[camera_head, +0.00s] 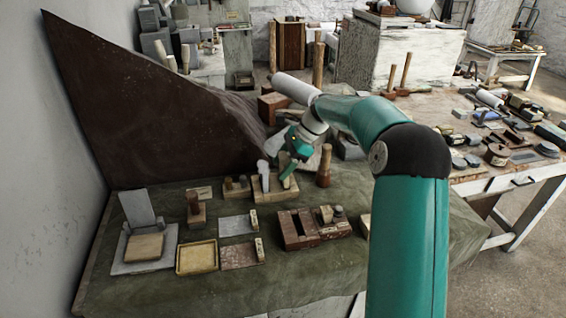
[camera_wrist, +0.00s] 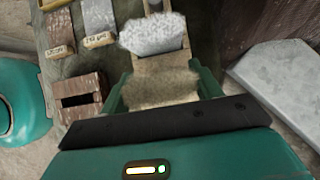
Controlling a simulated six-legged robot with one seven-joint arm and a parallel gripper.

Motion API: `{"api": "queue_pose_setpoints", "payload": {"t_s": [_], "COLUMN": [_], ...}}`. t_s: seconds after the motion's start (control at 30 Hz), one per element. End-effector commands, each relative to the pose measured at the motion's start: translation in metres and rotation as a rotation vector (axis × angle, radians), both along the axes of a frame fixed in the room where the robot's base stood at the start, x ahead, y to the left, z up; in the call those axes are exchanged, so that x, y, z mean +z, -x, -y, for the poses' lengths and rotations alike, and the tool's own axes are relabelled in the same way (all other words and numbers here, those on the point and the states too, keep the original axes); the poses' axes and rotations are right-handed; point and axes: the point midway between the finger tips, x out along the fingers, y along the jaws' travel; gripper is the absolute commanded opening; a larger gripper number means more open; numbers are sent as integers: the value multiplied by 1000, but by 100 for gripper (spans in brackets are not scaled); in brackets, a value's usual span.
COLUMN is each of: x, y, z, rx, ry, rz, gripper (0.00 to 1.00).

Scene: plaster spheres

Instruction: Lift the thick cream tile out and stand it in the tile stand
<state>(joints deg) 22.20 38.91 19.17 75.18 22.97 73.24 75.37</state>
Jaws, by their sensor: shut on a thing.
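My gripper (camera_head: 292,152) reaches down over the pale wooden stand (camera_head: 262,198) at the back of the green-covered bench. In the wrist view my gripper (camera_wrist: 162,92) is shut on the thick cream tile (camera_wrist: 160,86), with one green finger at each side. The cream tile's top edge and rough face show; its lower part is hidden. The wooden stand (camera_wrist: 162,63) lies just beyond it and holds a rough whitish piece (camera_wrist: 153,35), which also shows in the head view (camera_head: 263,170). I cannot tell whether the cream tile touches the stand.
A dark reddish slotted box (camera_head: 292,228) stands in front of the stand. Left of it are two flat grit plates (camera_head: 237,226), a yellow-rimmed tray (camera_head: 196,257) and a grey angle plate (camera_head: 139,207). A dark wooden peg (camera_head: 324,165) stands right of my gripper.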

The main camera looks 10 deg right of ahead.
Motion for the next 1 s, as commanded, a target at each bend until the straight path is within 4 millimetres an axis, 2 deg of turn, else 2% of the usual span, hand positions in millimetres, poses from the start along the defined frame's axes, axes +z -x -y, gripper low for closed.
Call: {"api": "queue_pose_setpoints", "payload": {"t_s": [1.0], "x": [-18], "y": [0], "z": [0], "rx": [0], "ry": [0], "rz": [0], "gripper": [36]}}
